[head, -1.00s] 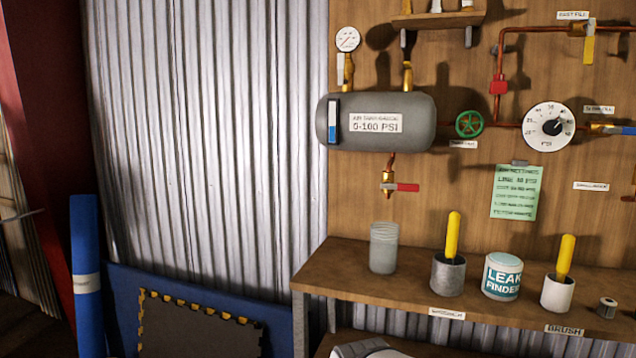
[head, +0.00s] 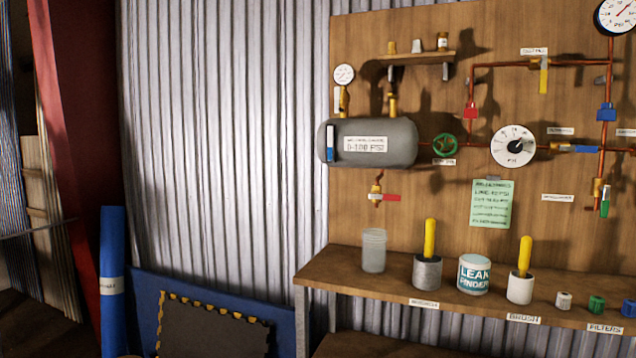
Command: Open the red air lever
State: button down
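Two red levers show on the wooden board. One red lever (head: 392,198) sticks out level to the right from a brass valve (head: 375,197) under the grey tank. The other red handle (head: 471,111) sits on the upright copper pipe right of the tank, above the green wheel. I cannot tell from labels which is the air lever. The grey tank (head: 400,143) carries a "0-100 PSI" label. My gripper is not in view.
A wooden shelf (head: 325,268) below the board holds a glass jar (head: 374,251), yellow-handled brushes in pots and a Leak Finder tub (head: 474,275). A green wheel (head: 445,146), a yellow lever (head: 543,75) and blue levers share the board. A blue roll (head: 112,250) stands left.

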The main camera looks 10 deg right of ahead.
aim_at(386, 197)
jog(key=z, duration=0.6)
jog(key=i, duration=0.85)
